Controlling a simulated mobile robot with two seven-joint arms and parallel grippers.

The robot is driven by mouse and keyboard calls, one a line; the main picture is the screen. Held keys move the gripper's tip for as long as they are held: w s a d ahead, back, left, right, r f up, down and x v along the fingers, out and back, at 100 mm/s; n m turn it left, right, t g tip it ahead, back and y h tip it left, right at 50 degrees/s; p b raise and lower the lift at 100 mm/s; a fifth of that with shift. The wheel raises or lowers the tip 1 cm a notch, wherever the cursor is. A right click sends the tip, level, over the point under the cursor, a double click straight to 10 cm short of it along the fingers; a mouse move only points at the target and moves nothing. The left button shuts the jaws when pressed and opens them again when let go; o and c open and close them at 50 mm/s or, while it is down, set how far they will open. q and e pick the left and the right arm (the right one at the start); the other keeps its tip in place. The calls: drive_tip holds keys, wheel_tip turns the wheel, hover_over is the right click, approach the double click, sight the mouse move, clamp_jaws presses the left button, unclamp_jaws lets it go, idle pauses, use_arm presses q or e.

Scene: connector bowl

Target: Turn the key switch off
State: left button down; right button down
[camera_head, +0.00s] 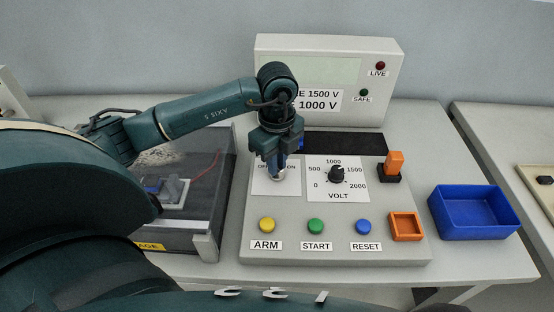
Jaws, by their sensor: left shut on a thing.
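The key switch (279,176) sits on the OFF/ON plate at the upper left of the grey control panel (335,215). Only a small silvery part of it shows below my fingers. My left gripper (278,167) comes down from above and is shut on the key switch's key, which the fingers mostly hide. The key's turn angle cannot be seen. The OFF/ON label (263,167) is partly covered by the gripper. My right gripper is not in view.
The VOLT knob (337,174) stands close to the right of my gripper. ARM (267,225), START (316,225) and RESET (364,227) buttons line the front. A clear-covered box (190,190) is at left.

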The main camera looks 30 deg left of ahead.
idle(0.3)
use_arm(q)
drive_tip(key=c, duration=1.4)
unclamp_jaws()
drive_tip(key=shift+r, duration=0.1)
wheel_tip(320, 180, up, 13)
